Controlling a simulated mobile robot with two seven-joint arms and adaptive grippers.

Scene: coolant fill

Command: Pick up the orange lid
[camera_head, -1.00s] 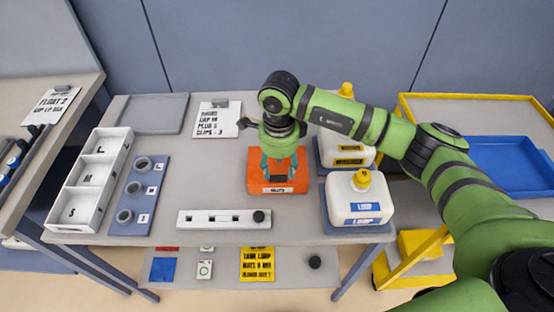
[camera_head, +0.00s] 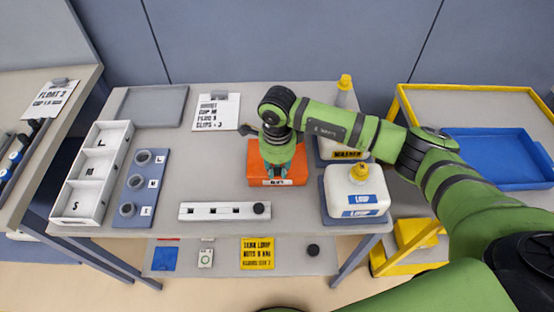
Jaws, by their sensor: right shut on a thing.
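The orange lid (camera_head: 296,174) shows as an orange, box-like shape with a white label on its front edge, at the middle right of the table. My right gripper (camera_head: 278,172) points down over it, and its fingers are shut on it. The fingers cover the middle of the lid, so the exact grip is hidden. I cannot tell whether the lid is lifted or what is under it. My left gripper is not in view.
White jugs with yellow caps, one at the front (camera_head: 357,195), stand right of the lid. A white strip (camera_head: 222,212) with a black knob lies in front. A three-part tray (camera_head: 95,172) and blue ring board (camera_head: 139,190) are left. A grey tray (camera_head: 155,106) lies behind.

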